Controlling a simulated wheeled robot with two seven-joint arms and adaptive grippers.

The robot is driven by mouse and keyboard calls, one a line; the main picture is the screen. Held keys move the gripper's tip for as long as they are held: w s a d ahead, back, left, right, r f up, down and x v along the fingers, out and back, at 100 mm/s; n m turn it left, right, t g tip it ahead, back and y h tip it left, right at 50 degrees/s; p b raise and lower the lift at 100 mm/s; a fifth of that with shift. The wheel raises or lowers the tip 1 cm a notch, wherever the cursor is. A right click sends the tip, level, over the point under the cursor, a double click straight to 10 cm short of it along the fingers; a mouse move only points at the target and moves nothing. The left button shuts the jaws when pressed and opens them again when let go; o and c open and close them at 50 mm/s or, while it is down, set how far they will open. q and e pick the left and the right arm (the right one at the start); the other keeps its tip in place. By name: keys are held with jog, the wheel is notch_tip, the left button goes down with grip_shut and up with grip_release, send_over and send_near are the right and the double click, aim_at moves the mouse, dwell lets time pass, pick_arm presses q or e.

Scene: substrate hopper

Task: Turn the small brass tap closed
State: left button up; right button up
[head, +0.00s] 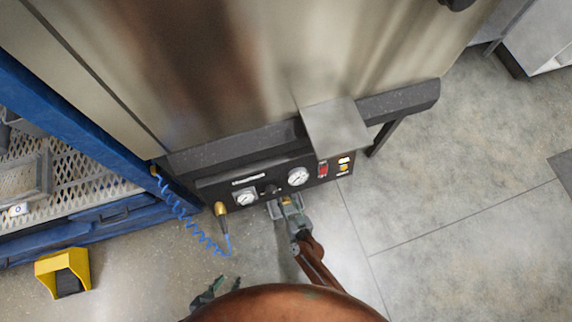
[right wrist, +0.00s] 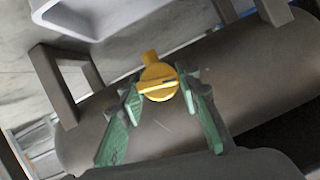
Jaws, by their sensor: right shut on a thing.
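The small brass tap (right wrist: 158,80) is a round yellow knob with a raised bar handle across it and a stub behind it, on a dark grey cylinder. My right gripper (right wrist: 163,86) has its green fingers on both sides of the tap and is shut on its handle, which lies roughly crosswise between the fingertips. In the head view my right gripper (head: 287,206) is below the control panel, where only a little of the tap shows. My left gripper (head: 218,287) is low in the head view, empty, its fingers apart, partly hidden by my own body.
The hopper's panel has gauges (head: 298,178), a red switch (head: 323,170) and a brass fitting (head: 221,209) with a coiled blue hose (head: 190,221). A blue rack (head: 98,222) and yellow pedal (head: 62,270) are left.

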aim_at(287, 202)
dwell(0.3)
jog(key=o, duration=1.2)
jog(key=v, duration=0.5)
jog(key=shift+s+d, duration=0.1)
jog(key=shift+s, duration=0.05)
jog(key=s+d, duration=0.4)
jog(key=s, duration=0.6)
jog(key=shift+s+d, duration=0.3)
jog(key=shift+c, duration=0.3)
